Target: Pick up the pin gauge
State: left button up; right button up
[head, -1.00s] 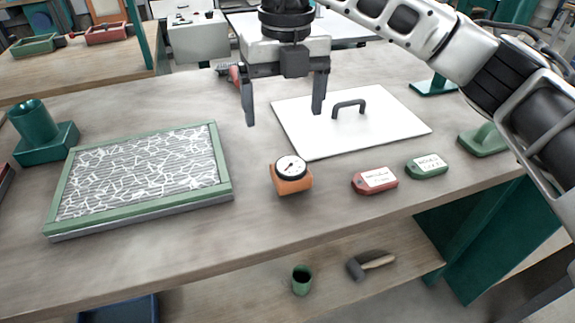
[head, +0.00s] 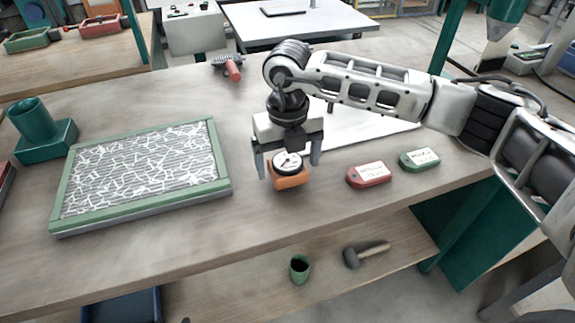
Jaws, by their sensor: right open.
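The pin gauge, which I take to be the orange block with a round white dial (head: 291,180), stands on the workbench near its front edge. My right gripper (head: 287,168) is open and points down over the gauge. One finger is on each side of the dial, with a gap to it. I cannot tell how far down the fingertips reach beside the orange body. My left gripper is not in view.
A red labelled case (head: 368,174) and a green one (head: 419,159) lie right of the gauge. A green-framed tray of white fibres (head: 218,183) is at left. A white plate (head: 345,137) lies behind, partly hidden by my arm. A red-handled tool (head: 233,71) lies at the back.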

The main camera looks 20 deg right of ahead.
jog(key=shift+f, duration=0.85)
jog(key=c, duration=1.2)
jog(key=shift+r, duration=0.15)
